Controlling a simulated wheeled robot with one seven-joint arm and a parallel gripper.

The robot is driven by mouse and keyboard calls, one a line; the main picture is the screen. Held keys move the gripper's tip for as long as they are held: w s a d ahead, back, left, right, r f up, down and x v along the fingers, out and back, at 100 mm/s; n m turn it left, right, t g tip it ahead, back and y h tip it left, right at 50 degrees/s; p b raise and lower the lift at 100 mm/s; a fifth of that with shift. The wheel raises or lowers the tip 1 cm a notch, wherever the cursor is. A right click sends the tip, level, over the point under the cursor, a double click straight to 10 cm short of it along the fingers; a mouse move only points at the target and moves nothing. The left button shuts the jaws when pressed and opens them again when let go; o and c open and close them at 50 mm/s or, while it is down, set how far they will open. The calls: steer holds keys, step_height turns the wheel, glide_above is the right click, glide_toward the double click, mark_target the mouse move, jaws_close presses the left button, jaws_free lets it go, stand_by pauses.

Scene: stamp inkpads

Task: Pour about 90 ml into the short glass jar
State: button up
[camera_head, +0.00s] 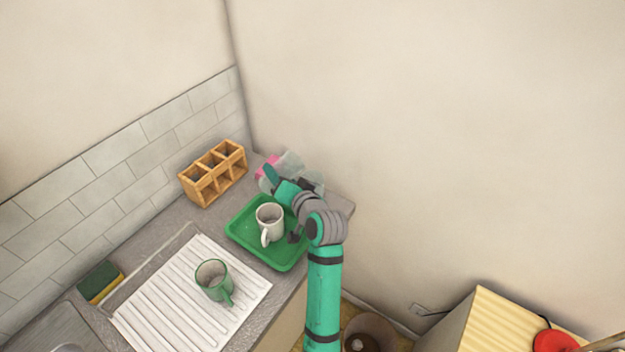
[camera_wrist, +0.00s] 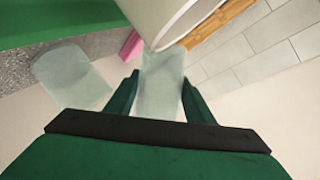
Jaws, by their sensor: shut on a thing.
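My gripper (camera_wrist: 160,84) is shut on a clear, pale glass vessel (camera_wrist: 159,98), whose sides show between the two fingers in the wrist view. A second clear glass vessel (camera_wrist: 70,78) stands to its left. I cannot tell which one is the short glass jar, nor see any liquid level. In the head view my gripper (camera_head: 286,178) is at the back corner of the counter, among pale glass shapes (camera_head: 291,160), partly hidden by my arm. A white mug (camera_head: 268,219) stands on the green tray (camera_head: 240,234); its rim (camera_wrist: 192,22) shows close to the held vessel in the wrist view.
A pink thing (camera_head: 265,166) is beside my gripper. A wooden compartment box (camera_head: 214,174) stands against the tiled wall. A green mug (camera_head: 214,281) is on the white drainboard (camera_head: 160,310), with a sponge (camera_head: 100,283) to its left. The counter's right edge is close to my arm.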

mark_target(271, 186)
steer(key=shift+r+n, duration=0.2)
steer(key=shift+n, duration=0.2)
steer(key=shift+a+f+n+h, duration=0.2)
steer(key=shift+a+n+h, duration=0.05)
steer(key=shift+n+h, duration=0.15)
steer(key=shift+a+f+n, duration=0.2)
steer(key=shift+f+n, duration=0.1)
steer(key=shift+f, duration=0.25)
steer(key=a+n+h, duration=0.2)
steer(key=n+h, duration=0.1)
steer(key=shift+s+f+n, duration=0.2)
steer(key=shift+f+n, duration=0.1)
steer(key=shift+f, duration=0.1)
steer(key=shift+s, duration=0.1)
steer(key=shift+d, duration=0.1)
stand_by(1.3)
